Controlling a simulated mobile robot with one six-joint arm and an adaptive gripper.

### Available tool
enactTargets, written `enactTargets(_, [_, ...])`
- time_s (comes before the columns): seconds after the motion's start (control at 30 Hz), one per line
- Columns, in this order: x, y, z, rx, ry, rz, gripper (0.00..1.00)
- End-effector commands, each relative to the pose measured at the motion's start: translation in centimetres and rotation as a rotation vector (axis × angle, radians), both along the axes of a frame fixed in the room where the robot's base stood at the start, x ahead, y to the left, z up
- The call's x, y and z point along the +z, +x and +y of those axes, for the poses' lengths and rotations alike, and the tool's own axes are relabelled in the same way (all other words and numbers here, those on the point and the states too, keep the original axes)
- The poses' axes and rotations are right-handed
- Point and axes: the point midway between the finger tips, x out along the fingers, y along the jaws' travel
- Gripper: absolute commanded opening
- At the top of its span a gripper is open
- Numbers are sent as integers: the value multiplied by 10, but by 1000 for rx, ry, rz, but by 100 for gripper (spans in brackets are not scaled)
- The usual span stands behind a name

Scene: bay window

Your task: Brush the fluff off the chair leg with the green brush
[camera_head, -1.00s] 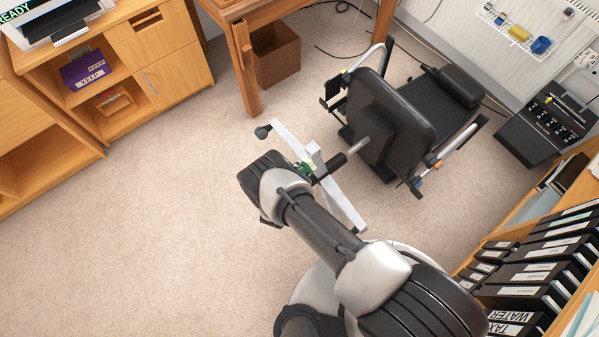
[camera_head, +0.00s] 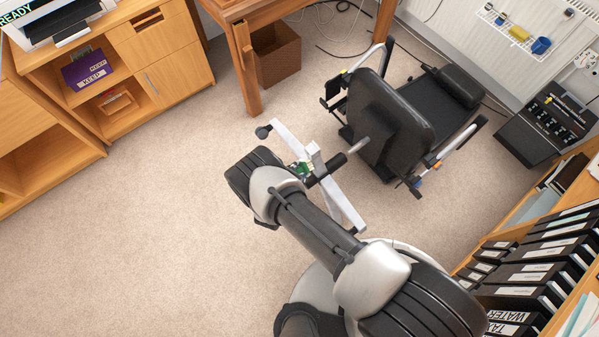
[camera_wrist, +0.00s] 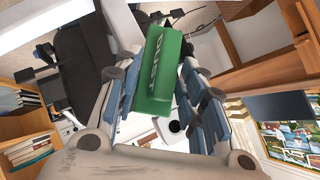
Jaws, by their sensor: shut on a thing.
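The green brush (camera_wrist: 163,75) sits between the blue-padded fingers of my gripper (camera_wrist: 160,62), which is shut on it; white lettering shows on its side. In the head view a small green part of the brush (camera_head: 301,168) shows beside the white chair leg (camera_head: 290,139); I cannot tell if they touch. The black office chair (camera_head: 388,115) lies tipped over, its white legs towards me and a dark castor (camera_head: 263,132) at one leg's end. My wrist hides part of the brush and legs. I cannot make out the fluff.
Wooden cabinets (camera_head: 180,65) are at left, a shelf of black binders (camera_head: 530,270) at right. The carpet (camera_head: 140,230) at left is clear.

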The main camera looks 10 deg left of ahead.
Motion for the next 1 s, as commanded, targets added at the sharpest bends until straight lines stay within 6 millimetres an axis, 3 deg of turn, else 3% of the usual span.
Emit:
enactTargets(0.03, [7,2,18,22,11,-25,0])
enactTargets(0.37, [-2,-25,34,17,8,-17,0])
enactTargets(1.0, [-6,-39,43,14,6,-14,0])
